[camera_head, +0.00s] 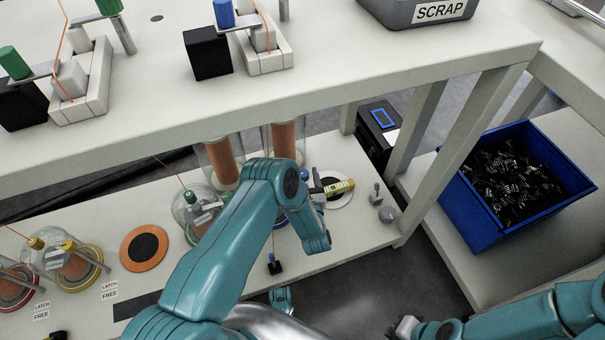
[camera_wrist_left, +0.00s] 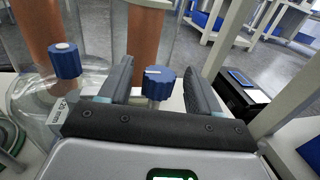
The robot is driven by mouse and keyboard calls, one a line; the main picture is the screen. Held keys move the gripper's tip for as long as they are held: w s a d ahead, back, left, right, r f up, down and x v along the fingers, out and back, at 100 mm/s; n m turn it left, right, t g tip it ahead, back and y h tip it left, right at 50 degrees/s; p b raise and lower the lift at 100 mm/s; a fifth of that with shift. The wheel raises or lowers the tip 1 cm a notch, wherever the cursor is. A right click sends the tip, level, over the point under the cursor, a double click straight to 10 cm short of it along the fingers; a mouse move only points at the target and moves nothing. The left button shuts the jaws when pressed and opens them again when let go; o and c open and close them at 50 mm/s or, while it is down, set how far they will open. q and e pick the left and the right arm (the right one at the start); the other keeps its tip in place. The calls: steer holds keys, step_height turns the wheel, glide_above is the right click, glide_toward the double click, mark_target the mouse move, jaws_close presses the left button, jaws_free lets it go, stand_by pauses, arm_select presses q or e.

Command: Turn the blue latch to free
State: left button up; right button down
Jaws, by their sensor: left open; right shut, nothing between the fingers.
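A ribbed blue knob (camera_wrist_left: 158,82) with a pale line on its top shows in the left wrist view. My left gripper (camera_wrist_left: 157,69) is open, with one finger on each side of this knob. I cannot tell whether either finger touches it. A second blue knob (camera_wrist_left: 66,62) stands to the left, outside the fingers, by a clear glass dome (camera_wrist_left: 35,100). In the head view my left arm hides most of this place; a small blue piece (camera_head: 304,174) shows beside it. My right gripper (camera_head: 404,326) is shut and empty at the lower right.
Copper cylinders (camera_head: 222,163) in glass stand behind my left arm. LATCH and FREE labels (camera_head: 109,290) lie on the lower bench. A blue bin (camera_head: 468,205) of dark parts stands at the right. The upper shelf (camera_head: 330,85) overhangs the bench.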

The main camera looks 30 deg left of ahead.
arm_select(q)
steer(key=shift+x, duration=1.45)
jaws_close()
steer(key=shift+b, duration=0.45)
